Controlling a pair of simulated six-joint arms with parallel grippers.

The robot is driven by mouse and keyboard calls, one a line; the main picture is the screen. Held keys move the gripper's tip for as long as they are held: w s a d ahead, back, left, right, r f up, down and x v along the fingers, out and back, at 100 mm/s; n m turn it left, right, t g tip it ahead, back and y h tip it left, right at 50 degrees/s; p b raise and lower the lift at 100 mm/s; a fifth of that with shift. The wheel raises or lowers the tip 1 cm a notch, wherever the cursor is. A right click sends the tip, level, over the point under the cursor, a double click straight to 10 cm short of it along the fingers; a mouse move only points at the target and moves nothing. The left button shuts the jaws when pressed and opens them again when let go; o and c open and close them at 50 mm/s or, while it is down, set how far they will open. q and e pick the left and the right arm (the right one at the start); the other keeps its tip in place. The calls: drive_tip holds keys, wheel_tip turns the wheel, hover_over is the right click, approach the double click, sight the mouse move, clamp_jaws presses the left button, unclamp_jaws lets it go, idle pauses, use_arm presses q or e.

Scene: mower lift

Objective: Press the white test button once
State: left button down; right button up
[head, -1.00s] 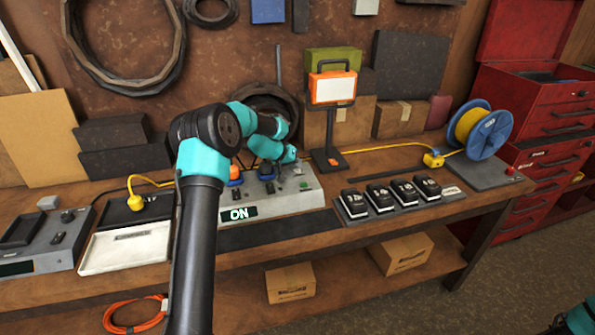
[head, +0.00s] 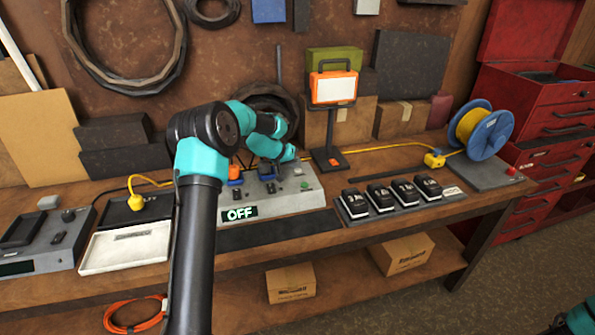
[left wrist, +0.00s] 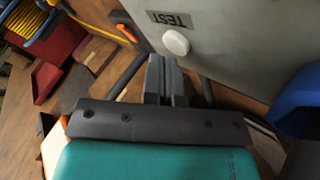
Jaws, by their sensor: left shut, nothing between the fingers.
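The white test button (left wrist: 176,42) is a round cap on a grey panel in the left wrist view, beside a "TEST" label (left wrist: 170,18). My left gripper (left wrist: 163,60) is shut and empty. Its fingertips are just short of the button in the picture, with a small gap showing; the exact depth is hard to tell. In the head view my left arm reaches over the grey console (head: 285,202), and its fingers are not clear there. The console display (head: 239,213) reads "OFF". My right gripper is not in view.
A work lamp (head: 333,88) stands behind the console. A rack of black batteries (head: 405,203) is to its right, then a blue reel (head: 490,133) with yellow cable. A white tray (head: 100,255) lies to the left. A blue part (left wrist: 300,100) is close by in the wrist view.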

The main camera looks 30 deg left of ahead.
use_arm(q)
drive_tip(key=shift+w+d+r, duration=0.1)
drive_tip(key=shift+r, duration=2.55)
